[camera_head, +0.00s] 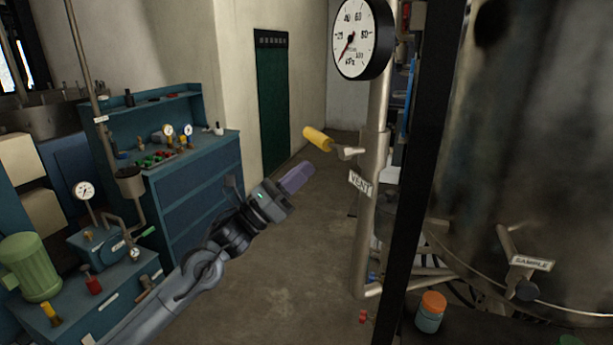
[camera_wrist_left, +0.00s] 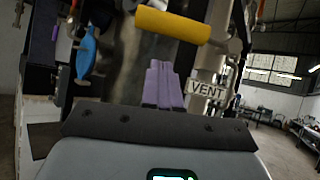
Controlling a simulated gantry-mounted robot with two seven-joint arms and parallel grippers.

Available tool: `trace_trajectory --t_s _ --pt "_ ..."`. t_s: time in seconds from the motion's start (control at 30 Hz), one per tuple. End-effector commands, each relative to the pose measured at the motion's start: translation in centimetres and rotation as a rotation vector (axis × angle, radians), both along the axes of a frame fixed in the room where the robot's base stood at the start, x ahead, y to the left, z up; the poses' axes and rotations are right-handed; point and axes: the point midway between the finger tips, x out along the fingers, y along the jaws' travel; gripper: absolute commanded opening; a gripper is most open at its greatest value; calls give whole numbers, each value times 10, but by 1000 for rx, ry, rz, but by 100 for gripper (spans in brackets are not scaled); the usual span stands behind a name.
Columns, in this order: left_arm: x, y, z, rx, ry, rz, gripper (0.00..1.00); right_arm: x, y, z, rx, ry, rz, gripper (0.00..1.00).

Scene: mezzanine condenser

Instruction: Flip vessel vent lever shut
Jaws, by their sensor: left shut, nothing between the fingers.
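The vent lever has a yellow handle (camera_head: 318,139) that sticks out to the left of a vertical pipe (camera_head: 371,200), tilted slightly up toward its free end. A VENT label (camera_head: 360,184) hangs on the pipe below it. In the left wrist view the yellow handle (camera_wrist_left: 172,25) lies across the top, beyond the fingers, with the VENT label (camera_wrist_left: 208,90) at the right. My left gripper (camera_head: 298,177) with its purple fingers is shut and empty, below and left of the handle in the head view, apart from it. The fingers also show in the left wrist view (camera_wrist_left: 163,85). My right gripper is out of view.
A pressure gauge (camera_head: 362,38) sits on the pipe above the lever. A dark post (camera_head: 426,150) and a large steel vessel (camera_head: 530,130) stand to the right. A blue workbench (camera_head: 195,190) is at the left. Open floor lies between.

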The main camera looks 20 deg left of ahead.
Motion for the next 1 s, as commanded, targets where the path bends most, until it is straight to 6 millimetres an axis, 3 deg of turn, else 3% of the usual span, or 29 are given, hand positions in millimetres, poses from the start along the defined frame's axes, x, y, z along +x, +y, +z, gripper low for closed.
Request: trace_trajectory --t_s 0.2,0.5,1.0 --pt "-23 30 -28 4 4 3 0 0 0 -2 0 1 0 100" --pt "-46 58 -52 3 3 1 0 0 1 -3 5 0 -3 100" --pt "-52 65 -58 2 1 0 0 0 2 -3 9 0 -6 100"
